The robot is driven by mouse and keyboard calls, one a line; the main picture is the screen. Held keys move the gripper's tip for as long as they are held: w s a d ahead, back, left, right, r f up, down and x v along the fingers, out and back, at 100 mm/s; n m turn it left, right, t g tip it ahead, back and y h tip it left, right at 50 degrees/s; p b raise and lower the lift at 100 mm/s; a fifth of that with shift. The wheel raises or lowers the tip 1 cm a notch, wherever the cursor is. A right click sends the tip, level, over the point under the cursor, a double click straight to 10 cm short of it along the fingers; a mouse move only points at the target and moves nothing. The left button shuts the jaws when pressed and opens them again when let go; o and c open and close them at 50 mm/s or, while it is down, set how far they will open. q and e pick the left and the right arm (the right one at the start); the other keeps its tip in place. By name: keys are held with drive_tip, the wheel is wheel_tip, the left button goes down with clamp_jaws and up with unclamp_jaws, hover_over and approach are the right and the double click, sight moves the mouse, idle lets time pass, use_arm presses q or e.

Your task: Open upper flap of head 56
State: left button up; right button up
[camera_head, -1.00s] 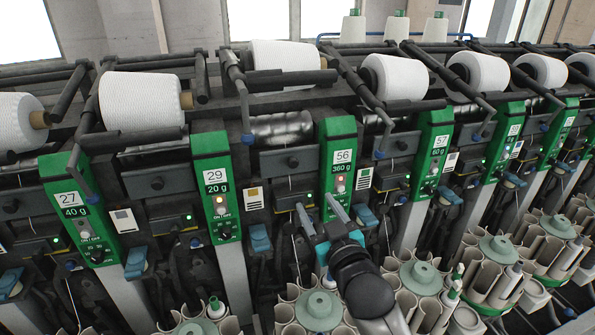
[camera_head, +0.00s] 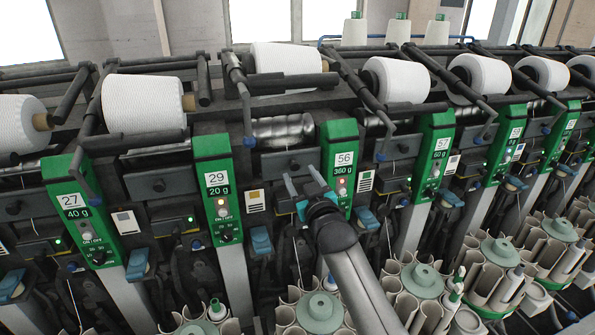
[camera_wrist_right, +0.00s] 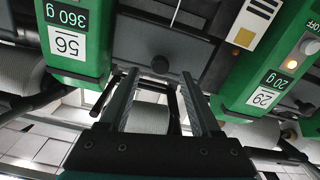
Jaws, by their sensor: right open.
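Head 56 has a green panel (camera_head: 342,135) labelled "56" and "360 g". It also shows upside down in the wrist view (camera_wrist_right: 72,22). Left of the panel in the head view is a dark grey flap (camera_head: 272,167) with a round black knob (camera_head: 294,166). In the wrist view the flap (camera_wrist_right: 135,38) fills the top middle, with the knob (camera_wrist_right: 160,64) low on it.
Head 29's green panel (camera_head: 217,180) stands to the left and head 57's (camera_head: 435,150) to the right. A white yarn cone (camera_head: 287,60) and its dark bars sit above. Bobbin magazines (camera_head: 320,312) crowd the space below.

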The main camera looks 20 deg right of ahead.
sight(296, 167)
drive_tip(key=shift+w, duration=1.55)
clamp_jaws()
idle(0.5)
